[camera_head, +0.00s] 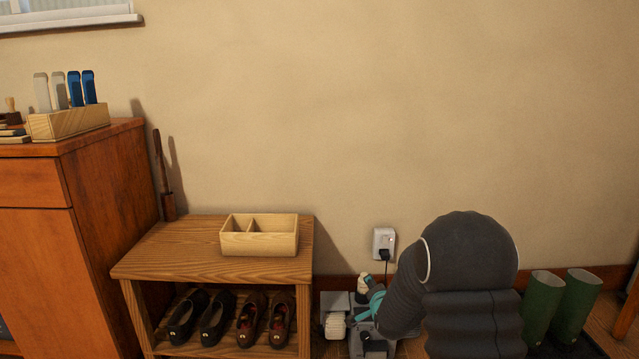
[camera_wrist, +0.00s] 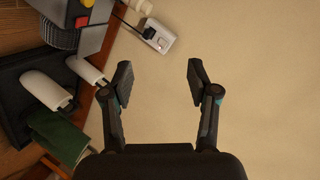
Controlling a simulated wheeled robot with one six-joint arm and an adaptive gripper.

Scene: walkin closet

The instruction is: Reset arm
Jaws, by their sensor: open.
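My gripper (camera_wrist: 160,85) is open in the wrist view, with its two dark fingers spread apart. Nothing is between the fingers; the beige wall (camera_wrist: 250,60) shows behind them. The wrist view is turned, with the floor things along its left side. In the head view my dark arm fills the lower right of the picture. The gripper's fingers cannot be made out there.
A wooden bench (camera_head: 190,237) holds a divided box (camera_head: 258,240), with shoes (camera_head: 245,320) below. A cabinet (camera_head: 85,190) stands left. A wall outlet (camera_head: 383,243) with a plugged cord and green boots (camera_head: 543,300) are near my arm. The upper wall is clear.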

